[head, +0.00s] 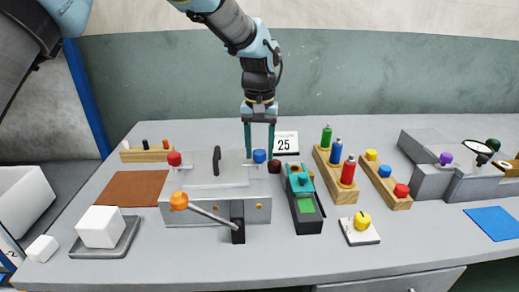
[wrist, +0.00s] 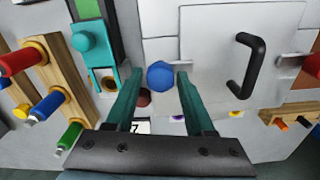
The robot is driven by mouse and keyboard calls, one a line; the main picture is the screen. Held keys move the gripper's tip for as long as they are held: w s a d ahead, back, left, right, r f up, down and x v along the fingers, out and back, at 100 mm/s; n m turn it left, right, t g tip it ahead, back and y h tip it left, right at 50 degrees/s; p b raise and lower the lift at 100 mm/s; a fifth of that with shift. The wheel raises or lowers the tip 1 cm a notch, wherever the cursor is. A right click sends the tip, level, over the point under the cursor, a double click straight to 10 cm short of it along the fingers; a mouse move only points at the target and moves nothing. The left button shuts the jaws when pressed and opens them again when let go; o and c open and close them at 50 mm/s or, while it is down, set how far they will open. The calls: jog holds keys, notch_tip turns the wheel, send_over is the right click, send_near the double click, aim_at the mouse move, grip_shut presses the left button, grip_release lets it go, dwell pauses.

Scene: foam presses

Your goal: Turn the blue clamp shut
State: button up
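The blue clamp's round knob (head: 259,156) is at the back right corner of the grey metal press (head: 190,212). In the wrist view the blue knob (wrist: 162,74) shows between and just beyond my fingertips. My gripper (head: 260,153) points down over this corner, its two green fingers apart, one on each side of the knob. In the wrist view my gripper (wrist: 160,78) has small gaps beside the knob; I cannot tell whether a finger touches it. The clamp's parts below the knob are hidden.
The press has a black handle (head: 217,160), a red knob (head: 174,158) at left and an orange-tipped lever (head: 179,201). A dark red ball (head: 275,167) and a teal-and-black device (head: 304,200) stand close at right. Wooden racks (head: 336,190) stand farther right.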

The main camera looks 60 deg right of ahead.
aim_at(259, 151)
jog(key=shift+o, duration=1.2)
notch_tip(259, 151, up, 11)
jog(key=b, duration=0.2)
jog(key=shift+f, duration=0.15)
jog(key=w+a+f+n, duration=0.2)
jog(key=w+a, duration=0.7)
jog(key=w, duration=0.6)
jog(key=w+a+f+n, duration=0.2)
jog(key=w+a, duration=0.4)
jog(key=a, duration=0.4)
jog(key=w+a+f+n, duration=0.25)
jog(key=w+a, duration=0.35)
jog(key=a, duration=0.5)
jog(key=s+a+f+n, duration=0.1)
jog(key=a+f, duration=0.1)
jog(key=a, duration=0.7)
jog(key=s+a+f+n+t, duration=0.1)
jog(key=s+a+f+n, duration=0.1)
jog(key=a, duration=0.7)
jog(key=s+a+f+n, duration=0.2)
jog(key=a, duration=0.7)
jog(key=shift+s+a+f+t, duration=0.15)
jog(key=shift+a+f+t, duration=0.1)
jog(key=shift+t, duration=0.05)
